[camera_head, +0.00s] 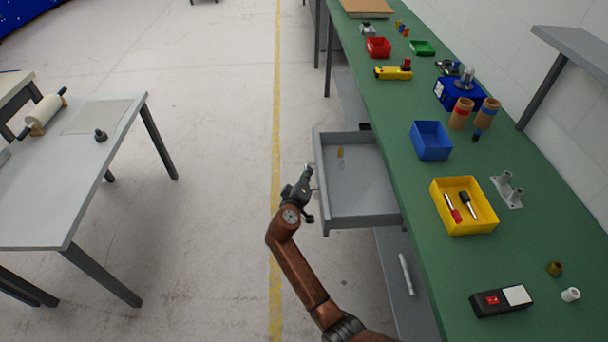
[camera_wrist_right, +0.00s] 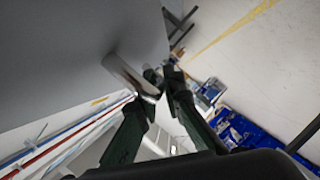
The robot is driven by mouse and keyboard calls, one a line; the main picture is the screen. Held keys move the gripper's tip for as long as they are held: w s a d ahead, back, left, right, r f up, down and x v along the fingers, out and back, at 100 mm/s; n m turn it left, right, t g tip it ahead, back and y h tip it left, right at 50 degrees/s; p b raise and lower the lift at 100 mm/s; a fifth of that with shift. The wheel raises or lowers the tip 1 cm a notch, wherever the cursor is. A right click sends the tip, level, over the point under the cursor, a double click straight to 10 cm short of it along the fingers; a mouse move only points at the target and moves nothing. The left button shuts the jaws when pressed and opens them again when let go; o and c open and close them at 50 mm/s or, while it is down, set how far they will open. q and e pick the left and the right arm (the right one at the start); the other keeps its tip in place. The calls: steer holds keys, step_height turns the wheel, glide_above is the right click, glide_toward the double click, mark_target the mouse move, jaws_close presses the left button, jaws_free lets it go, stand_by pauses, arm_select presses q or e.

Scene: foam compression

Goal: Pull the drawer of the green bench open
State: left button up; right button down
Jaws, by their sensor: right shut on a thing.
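The green bench (camera_head: 425,205) runs down the right side of the head view. Its grey drawer (camera_head: 350,200) stands well out from under the bench top, toward the left. A small yellowish item lies inside it. My right gripper (camera_head: 308,178) is at the drawer's front face. In the right wrist view, the gripper (camera_wrist_right: 155,88) is shut on the drawer's metal bar handle (camera_wrist_right: 132,75), near one end of it. The grey drawer front (camera_wrist_right: 70,60) fills the upper left there. My left gripper is in neither view.
On the bench are a yellow bin (camera_head: 463,225) with screwdrivers, a blue bin (camera_head: 431,152), a red bin (camera_head: 378,47) and a black box with a red switch (camera_head: 500,300). A grey table (camera_head: 60,200) stands at left. The floor between is clear.

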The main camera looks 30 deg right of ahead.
steer(key=c, duration=2)
jaws_free()
steer(key=shift+c, duration=0.2)
steer(key=v, duration=0.7)
steer(key=shift+a, duration=0.2)
steer(key=shift+s, duration=0.15)
